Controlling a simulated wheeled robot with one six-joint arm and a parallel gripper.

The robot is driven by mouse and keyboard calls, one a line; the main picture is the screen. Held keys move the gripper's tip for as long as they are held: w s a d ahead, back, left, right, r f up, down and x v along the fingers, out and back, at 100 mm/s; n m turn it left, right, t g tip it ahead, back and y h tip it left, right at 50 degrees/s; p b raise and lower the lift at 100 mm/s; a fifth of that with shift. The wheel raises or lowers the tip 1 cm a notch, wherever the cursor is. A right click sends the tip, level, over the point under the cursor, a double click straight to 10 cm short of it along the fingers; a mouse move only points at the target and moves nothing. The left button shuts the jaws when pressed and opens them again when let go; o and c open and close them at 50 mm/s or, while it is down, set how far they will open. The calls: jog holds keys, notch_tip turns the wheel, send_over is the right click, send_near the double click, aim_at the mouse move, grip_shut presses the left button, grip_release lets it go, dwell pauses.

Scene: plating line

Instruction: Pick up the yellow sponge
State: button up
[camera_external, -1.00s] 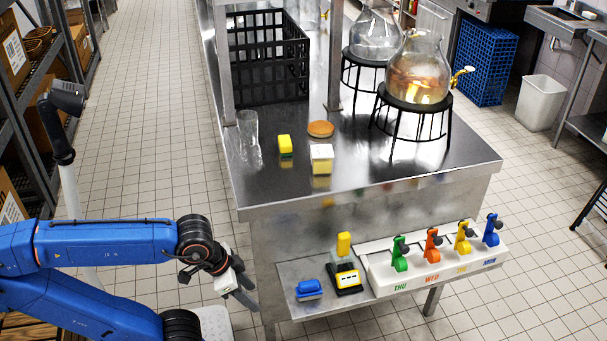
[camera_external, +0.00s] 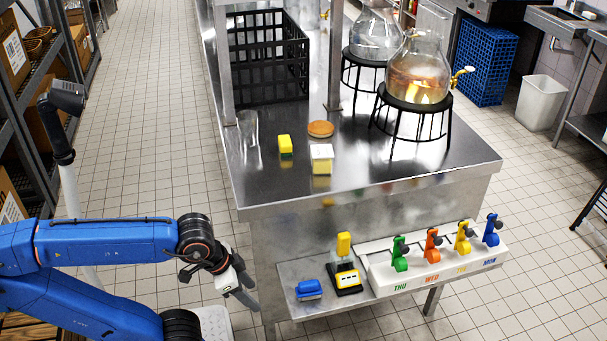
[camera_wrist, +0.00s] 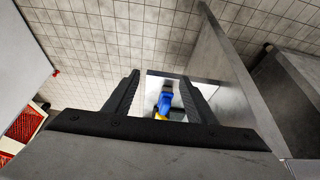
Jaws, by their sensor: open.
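The yellow sponge (camera_external: 285,142) is a small block with a dark green underside. The sponge does not show clearly in the wrist view.
A clear glass (camera_external: 248,130) stands left of the sponge. A bun (camera_external: 320,128) and a white-topped box (camera_external: 321,157) stand right of it. A black crate (camera_external: 268,65) and drink dispensers (camera_external: 418,75) are behind. The low shelf (camera_external: 300,272) holds a blue brush and several coloured clips.

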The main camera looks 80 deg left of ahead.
jog(key=w+a+r+n+g, duration=0.1)
jog(key=w+a+r+n, duration=0.1)
jog(key=w+a+r, duration=0.4)
jog(key=w+a+r+n, duration=0.1)
jog(key=w+r+n, duration=0.25)
jog(key=r, duration=0.55)
notch_tip(320, 180, up, 19)
jog(key=n+g, duration=0.4)
jog(key=n, duration=0.7)
send_over(284, 137)
jog(key=f, duration=1.1)
jog(key=a+f, duration=0.1)
jog(key=f, duration=0.4)
jog(key=shift+w+f, duration=0.1)
jog(key=shift+f, duration=0.3)
jog(key=c, duration=1.1)
